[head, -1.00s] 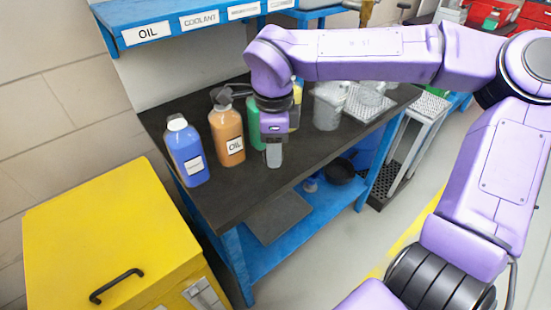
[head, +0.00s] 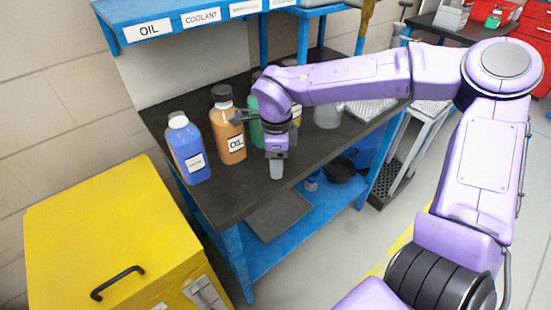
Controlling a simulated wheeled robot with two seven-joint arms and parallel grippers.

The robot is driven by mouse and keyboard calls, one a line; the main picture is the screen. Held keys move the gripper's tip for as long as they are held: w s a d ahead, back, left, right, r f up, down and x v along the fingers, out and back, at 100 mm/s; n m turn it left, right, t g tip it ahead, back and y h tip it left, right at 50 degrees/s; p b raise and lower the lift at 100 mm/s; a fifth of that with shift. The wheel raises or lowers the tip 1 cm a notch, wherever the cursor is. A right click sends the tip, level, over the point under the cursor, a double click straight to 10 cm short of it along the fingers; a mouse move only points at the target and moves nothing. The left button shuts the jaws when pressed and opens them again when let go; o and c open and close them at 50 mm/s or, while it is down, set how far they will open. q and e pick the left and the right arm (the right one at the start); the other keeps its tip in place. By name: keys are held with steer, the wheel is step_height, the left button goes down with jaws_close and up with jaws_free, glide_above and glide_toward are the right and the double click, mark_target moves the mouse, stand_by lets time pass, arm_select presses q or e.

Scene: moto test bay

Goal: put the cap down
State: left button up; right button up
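My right arm reaches in from the right. My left gripper is not in view.
A blue bottle (head: 187,150) with a white cap stands left of the orange one. A green bottle (head: 255,123) is partly hidden behind my arm. A clear container (head: 328,116) stands further right. The bench (head: 235,197) is clear in front. A yellow cabinet (head: 95,240) stands at front left.

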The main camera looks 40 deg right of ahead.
steer(key=shift+o, duration=0.6)
steer(key=shift+r, duration=0.1)
step_height(320, 180, up, 12)
steer(key=shift+p, duration=0.45)
